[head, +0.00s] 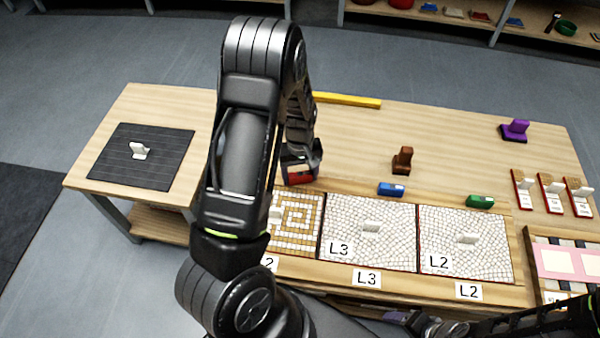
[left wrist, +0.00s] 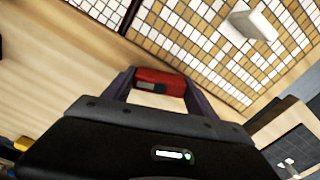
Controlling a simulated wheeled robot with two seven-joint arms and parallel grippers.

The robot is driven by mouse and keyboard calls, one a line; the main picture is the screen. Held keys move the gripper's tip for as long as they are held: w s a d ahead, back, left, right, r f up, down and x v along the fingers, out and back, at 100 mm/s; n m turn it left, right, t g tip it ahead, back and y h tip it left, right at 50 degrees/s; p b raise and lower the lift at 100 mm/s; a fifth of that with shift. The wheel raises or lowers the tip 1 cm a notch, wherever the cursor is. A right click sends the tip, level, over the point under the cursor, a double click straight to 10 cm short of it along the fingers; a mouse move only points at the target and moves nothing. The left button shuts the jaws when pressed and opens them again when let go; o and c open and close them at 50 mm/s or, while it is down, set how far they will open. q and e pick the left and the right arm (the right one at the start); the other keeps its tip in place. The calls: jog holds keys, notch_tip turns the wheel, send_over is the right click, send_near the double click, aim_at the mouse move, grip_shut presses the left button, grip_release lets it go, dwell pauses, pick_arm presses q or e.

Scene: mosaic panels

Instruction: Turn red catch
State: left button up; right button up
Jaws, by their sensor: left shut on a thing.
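The red catch (head: 299,178) is at the back edge of the tan and white patterned mosaic panel (head: 305,210), partly hidden by my left arm. My left gripper (head: 301,170) is over it, shut on it. In the left wrist view the red catch (left wrist: 158,82) sits between the two fingertips of the left gripper (left wrist: 160,86), with the patterned panel (left wrist: 205,50) just beyond. My right gripper (head: 430,325) shows small and dark at the bottom edge; its jaws are not clear.
A blue catch (head: 391,189) and a green catch (head: 480,201) sit behind panels L3 (head: 350,225) and L2 (head: 445,225). A brown block (head: 402,160) and a purple block (head: 515,130) stand farther back. A dark board (head: 115,165) lies at left.

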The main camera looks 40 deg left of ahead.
pick_arm(q)
jog(key=n+p, duration=0.1)
jog(key=n, duration=0.2)
jog(key=shift+r+n, duration=0.1)
jog(key=shift+n, duration=0.2)
jog(key=n+p, duration=0.1)
jog(key=n, duration=0.2)
jog(key=shift+n, duration=0.3)
jog(key=n+p, duration=0.2)
jog(key=n, duration=0.1)
jog(key=shift+n, duration=0.3)
jog(key=shift+n+p, duration=0.45)
jog(key=shift+n, duration=1.15)
jog(key=o, duration=1.4)
jog(key=shift+c, duration=0.2)
